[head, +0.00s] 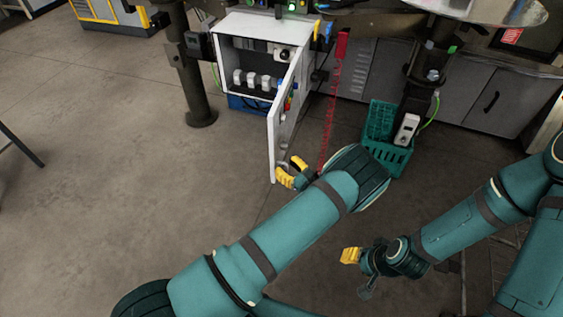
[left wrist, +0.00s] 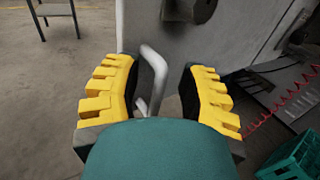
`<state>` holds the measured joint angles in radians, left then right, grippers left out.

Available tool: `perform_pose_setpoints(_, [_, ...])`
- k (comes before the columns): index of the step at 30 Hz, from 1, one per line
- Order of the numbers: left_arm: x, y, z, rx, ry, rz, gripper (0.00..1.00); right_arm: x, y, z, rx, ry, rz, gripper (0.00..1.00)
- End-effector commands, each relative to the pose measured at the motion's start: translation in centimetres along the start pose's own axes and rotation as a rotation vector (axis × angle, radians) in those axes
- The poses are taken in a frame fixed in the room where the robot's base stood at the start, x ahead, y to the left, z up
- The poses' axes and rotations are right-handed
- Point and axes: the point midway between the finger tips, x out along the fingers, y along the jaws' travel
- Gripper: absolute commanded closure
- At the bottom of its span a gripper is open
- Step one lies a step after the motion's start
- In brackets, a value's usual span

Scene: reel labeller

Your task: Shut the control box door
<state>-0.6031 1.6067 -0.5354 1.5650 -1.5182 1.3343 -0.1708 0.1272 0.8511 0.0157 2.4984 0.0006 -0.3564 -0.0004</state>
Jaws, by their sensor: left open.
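The control box (head: 262,28) is a white cabinet at the top middle of the head view, with switchgear visible inside. Its door (head: 273,140) stands wide open, swung out toward me; in the left wrist view the door panel (left wrist: 240,40) is grey. A bent grey handle bar (left wrist: 154,62) shows on it. My left gripper (head: 293,174) is at the lower free end of the door. Its yellow fingers are open, and the handle bar appears between them in the left wrist view (left wrist: 160,90); contact is unclear. My right gripper (head: 352,256) is low, away from the door.
A green crate (head: 388,135) stands right of the door, with a red coiled cable (head: 330,115) hanging between them. A dark machine leg (head: 198,85) stands left of the box. Grey cabinets (head: 465,90) line the back right.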

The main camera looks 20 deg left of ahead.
Motion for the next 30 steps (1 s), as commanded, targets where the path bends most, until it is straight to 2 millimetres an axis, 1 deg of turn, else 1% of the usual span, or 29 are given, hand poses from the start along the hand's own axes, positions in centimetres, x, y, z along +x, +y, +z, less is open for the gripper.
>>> perform_pose_setpoints(10, [0.12, -0.02, -0.02, 0.000, 0.000, -0.002, 0.59, -0.03, 0.01, 0.02, 0.001, -0.001, 0.000, 0.53])
perform_pose_setpoints(11, [0.12, -0.02, -0.02, 0.000, 0.000, -0.001, 0.56, -0.03, 0.01, 0.02, 0.000, -0.001, 0.000, 0.53])
perform_pose_setpoints(12, [0.12, -0.02, -0.02, 0.000, 0.000, -0.001, 0.70, -0.03, 0.01, 0.02, 0.000, -0.001, 0.000, 0.53])
perform_pose_setpoints(14, [0.12, -0.02, -0.02, 0.000, 0.000, -0.001, 0.91, -0.03, 0.01, 0.02, 0.000, -0.001, 0.000, 0.53])
perform_pose_setpoints(15, [0.12, -0.03, -0.01, 0.000, 0.000, -0.002, 1.00, -0.03, 0.01, 0.01, 0.000, 0.000, 0.000, 0.53])
perform_pose_setpoints(30, [0.20, -0.16, 0.21, -0.002, -0.003, -0.023, 1.00, -0.12, -0.03, 0.00, 0.000, 0.000, 0.000, 0.53])
